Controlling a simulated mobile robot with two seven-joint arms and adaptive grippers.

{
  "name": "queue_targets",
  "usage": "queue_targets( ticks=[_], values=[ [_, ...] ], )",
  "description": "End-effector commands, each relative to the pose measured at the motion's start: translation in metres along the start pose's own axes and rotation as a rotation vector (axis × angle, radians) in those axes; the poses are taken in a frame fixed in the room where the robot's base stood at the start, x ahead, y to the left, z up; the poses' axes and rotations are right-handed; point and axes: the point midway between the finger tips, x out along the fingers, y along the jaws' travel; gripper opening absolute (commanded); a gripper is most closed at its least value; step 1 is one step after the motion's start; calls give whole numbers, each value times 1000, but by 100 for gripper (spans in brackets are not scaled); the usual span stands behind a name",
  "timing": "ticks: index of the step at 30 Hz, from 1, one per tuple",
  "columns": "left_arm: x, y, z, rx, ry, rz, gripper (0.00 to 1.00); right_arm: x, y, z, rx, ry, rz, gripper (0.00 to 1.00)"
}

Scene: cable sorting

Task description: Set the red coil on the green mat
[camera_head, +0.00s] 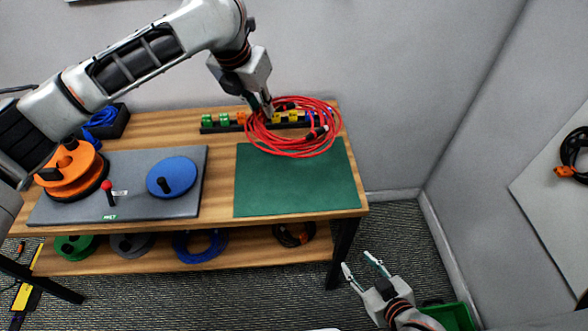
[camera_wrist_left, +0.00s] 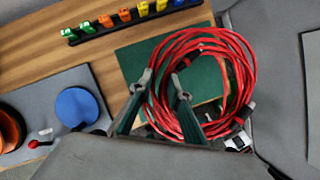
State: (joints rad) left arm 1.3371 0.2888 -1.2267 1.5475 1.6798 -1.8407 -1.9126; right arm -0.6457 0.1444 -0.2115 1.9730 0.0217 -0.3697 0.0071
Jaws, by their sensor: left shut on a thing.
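The red coil (camera_head: 290,153) hangs from my left gripper (camera_head: 262,104), which is shut on its left side. In the head view the coil overlaps the far part of the green mat (camera_head: 297,190); its exact height above the mat cannot be told. The left wrist view shows the red coil (camera_wrist_left: 190,38) around the left fingers (camera_wrist_left: 163,87), with dark plugs at its lower right and the green mat (camera_wrist_left: 133,62) behind it. The front of the mat is bare. My right gripper (camera_head: 360,263) is open and empty, low beyond the table's right front corner.
A rail of coloured clips (camera_head: 208,124) stands along the table's back, partly behind the coil. A grey board (camera_head: 130,211) on the left holds an orange reel (camera_head: 72,172) and a blue disc (camera_head: 172,167). Reels lie on the lower shelf; a green bin (camera_head: 452,316) stands on the floor.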

Motion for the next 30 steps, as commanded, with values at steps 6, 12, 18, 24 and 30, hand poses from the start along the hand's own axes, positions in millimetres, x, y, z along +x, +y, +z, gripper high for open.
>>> queue_targets(
  ticks=[6, 12, 18, 24, 30],
  values=[
    [3, -7, 11, 175, -5, -75, 0, -4, 0, -8, 8, 2, -1, 40],
    [9, -9, 12, 243, -7, -100, 0, -4, -2, -4, 12, -5, -2, 40],
    [46, -9, -4, 249, -3, -104, 0, -2, -4, 4, 13, -12, -4, 40],
    [91, -9, -22, 248, -3, -104, 0, 1, -5, 9, 13, -15, -5, 40],
    [132, -9, -38, 248, -4, -104, 0, 3, -5, 13, 13, -14, -5, 40]
  ],
)
